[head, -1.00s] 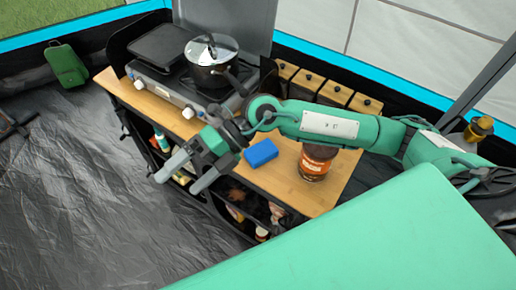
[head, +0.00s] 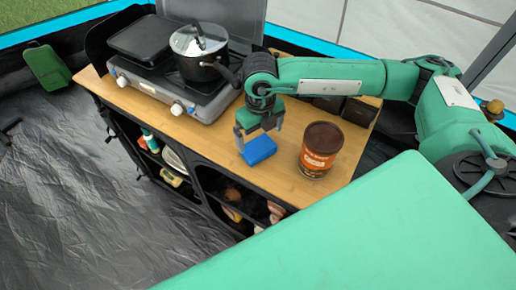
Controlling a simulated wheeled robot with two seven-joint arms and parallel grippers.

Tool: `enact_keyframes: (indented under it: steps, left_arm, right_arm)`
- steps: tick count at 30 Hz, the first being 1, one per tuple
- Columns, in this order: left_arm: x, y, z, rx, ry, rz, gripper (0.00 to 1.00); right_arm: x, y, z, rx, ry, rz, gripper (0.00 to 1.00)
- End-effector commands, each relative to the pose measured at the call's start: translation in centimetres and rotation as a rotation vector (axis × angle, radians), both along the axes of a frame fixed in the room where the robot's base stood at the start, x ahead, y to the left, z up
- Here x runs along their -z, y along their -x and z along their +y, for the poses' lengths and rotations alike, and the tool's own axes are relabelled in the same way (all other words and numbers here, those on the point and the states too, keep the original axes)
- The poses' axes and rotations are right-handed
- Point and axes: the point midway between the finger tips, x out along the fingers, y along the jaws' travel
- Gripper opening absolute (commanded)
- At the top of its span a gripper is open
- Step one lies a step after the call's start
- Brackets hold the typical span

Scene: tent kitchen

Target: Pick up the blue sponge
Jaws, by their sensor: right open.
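The blue sponge (head: 259,150) lies on the wooden counter (head: 210,131), near its front edge, left of a brown jar. My right gripper (head: 259,144) points down over the sponge with its jaws open. One finger shows at the sponge's left end and the other beyond its right end. I cannot tell whether the fingertips touch the sponge or how far above the counter they are. My left gripper is not in view.
A brown jar with an orange label (head: 320,150) stands close to the right of the sponge. A pot with a glass lid (head: 200,52) sits on the stove (head: 168,83) at the back left. The counter left of the sponge is clear.

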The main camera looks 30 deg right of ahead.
Motion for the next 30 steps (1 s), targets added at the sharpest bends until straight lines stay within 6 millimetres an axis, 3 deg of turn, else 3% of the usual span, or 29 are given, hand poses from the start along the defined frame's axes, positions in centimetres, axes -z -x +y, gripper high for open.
enact_keyframes:
  steps: [8, 13, 20, 25, 30]
  left_arm:
    - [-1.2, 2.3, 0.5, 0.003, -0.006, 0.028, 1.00]
    - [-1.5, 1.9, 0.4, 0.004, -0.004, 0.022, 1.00]
    - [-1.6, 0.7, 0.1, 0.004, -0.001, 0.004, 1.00]
    - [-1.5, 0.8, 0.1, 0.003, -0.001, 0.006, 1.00]
    - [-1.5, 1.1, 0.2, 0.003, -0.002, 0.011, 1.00]
  right_arm:
    - [3.7, 0.0, 0.5, -0.001, 0.000, 0.004, 1.00]
    - [5.3, 0.0, 0.5, -0.001, -0.001, 0.002, 1.00]
    - [5.5, 0.0, 0.5, -0.001, -0.002, 0.001, 1.00]
    - [5.4, 0.0, 0.5, -0.001, -0.002, 0.001, 0.67]
    - [5.4, 0.0, 0.5, -0.001, -0.002, 0.000, 0.64]
